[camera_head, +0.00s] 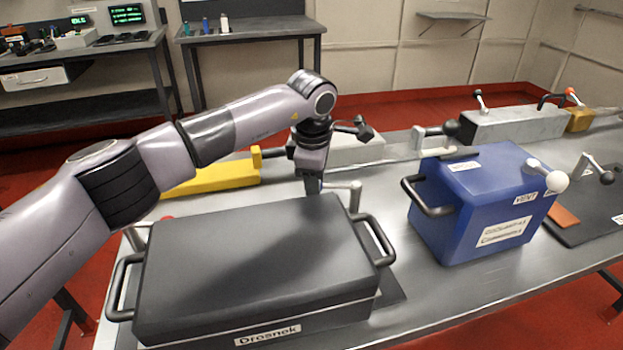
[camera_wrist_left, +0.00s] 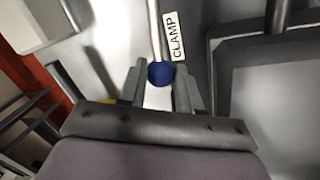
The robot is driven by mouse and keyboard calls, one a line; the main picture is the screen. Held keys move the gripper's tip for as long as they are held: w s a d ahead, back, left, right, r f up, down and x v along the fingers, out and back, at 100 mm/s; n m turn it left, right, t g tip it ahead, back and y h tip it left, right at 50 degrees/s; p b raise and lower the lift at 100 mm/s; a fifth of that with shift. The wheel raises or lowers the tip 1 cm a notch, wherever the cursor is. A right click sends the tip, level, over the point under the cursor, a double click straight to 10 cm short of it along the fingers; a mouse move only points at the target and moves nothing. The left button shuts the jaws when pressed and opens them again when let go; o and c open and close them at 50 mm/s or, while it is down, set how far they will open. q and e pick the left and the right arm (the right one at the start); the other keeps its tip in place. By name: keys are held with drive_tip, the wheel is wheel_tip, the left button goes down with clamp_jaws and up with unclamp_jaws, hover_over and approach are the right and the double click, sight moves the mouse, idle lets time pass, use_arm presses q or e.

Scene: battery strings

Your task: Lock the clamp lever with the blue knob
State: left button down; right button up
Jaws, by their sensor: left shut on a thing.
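In the left wrist view the blue knob (camera_wrist_left: 160,73) sits between the two fingers of my left gripper (camera_wrist_left: 160,85), at the end of a metal clamp lever (camera_wrist_left: 154,35). A white CLAMP label (camera_wrist_left: 175,36) lies beside the rod. In the head view my left gripper (camera_head: 313,187) points down behind the dark box (camera_head: 260,250) marked Drosnek. A pale metal rod (camera_head: 343,186) shows just right of the gripper. The blue knob and the fingertips are hidden there. My left gripper is shut on the knob. My right gripper is not in view.
The dark box has handles at both ends. A blue box (camera_head: 470,200) stands to the right, with a white-knobbed lever (camera_head: 557,181). A yellow block (camera_head: 215,177) lies behind my left arm. Bare metal table (camera_head: 395,290) shows between the dark and blue boxes.

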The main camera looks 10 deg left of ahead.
use_arm(q)
drive_tip(key=c, duration=0.8)
unclamp_jaws()
drive_tip(key=shift+s+r, duration=0.25)
drive_tip(key=shift+r, duration=0.95)
drive_tip(key=shift+s+r, duration=0.2)
drive_tip(key=shift+r, duration=0.95)
drive_tip(key=shift+s+r, duration=0.25)
drive_tip(key=shift+r, duration=0.95)
